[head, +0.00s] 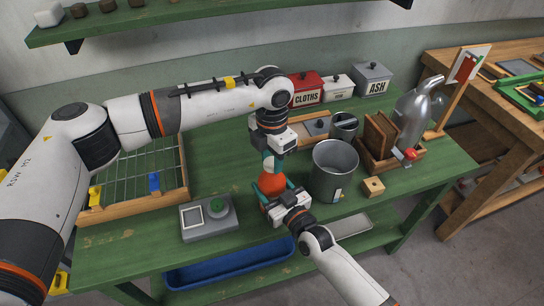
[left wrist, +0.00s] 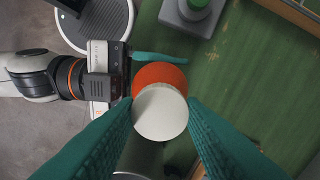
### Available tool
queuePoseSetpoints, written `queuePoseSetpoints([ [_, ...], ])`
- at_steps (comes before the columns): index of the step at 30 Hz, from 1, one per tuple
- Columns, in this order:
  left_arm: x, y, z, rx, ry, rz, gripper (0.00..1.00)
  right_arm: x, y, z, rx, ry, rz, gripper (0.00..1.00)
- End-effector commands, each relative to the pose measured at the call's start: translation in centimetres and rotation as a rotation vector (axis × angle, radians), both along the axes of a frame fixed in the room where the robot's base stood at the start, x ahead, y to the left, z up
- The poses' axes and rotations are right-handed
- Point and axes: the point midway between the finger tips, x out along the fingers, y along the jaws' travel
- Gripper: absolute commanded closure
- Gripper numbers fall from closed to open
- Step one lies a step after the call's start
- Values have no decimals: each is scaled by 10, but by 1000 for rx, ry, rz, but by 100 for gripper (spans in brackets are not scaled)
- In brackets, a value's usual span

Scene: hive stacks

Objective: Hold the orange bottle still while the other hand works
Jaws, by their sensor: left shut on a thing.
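The orange bottle (head: 271,181) stands upright at the middle of the green bench. In the left wrist view it shows from above as an orange body (left wrist: 160,76) under a round white top (left wrist: 160,112). My left gripper (head: 270,161) comes down from above, its teal fingers shut on the bottle's white top. My right gripper (head: 272,188) reaches in low from the front, with teal fingers on either side of the orange body. In the left wrist view, one right finger (left wrist: 160,58) lies along the bottle's edge; the other is hidden. Whether they press on it is unclear.
A steel canister (head: 335,172) stands close to the right of the bottle. A grey box with a green button (head: 208,217) is to the left, beside a wired wooden frame (head: 133,205). A small wooden block (head: 373,187) and a metal smoker (head: 411,112) are further right. Labelled tins (head: 306,90) stand behind.

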Motion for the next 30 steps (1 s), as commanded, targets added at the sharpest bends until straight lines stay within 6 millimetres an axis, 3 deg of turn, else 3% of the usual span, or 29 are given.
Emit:
queuePoseSetpoints([
  [15,1,0,0,1,-1,-1097,92,0,0,0,-1,1,0,100],
  [18,1,0,-1,0,-1,-1204,92,0,0,0,-1,1,0,100],
  [22,1,0,-1,1,-1,-1197,92,0,0,0,-1,1,0,100],
  [23,1,0,-1,1,-1,-1197,60,0,0,0,-1,1,0,100],
  [24,1,0,-1,1,-1,-1197,53,0,0,0,-1,1,0,100],
  [26,1,0,-1,0,0,-1196,43,0,0,0,-1,1,0,100],
  [30,1,0,-1,-1,-1,-1195,43,0,0,0,-1,1,0,100],
])
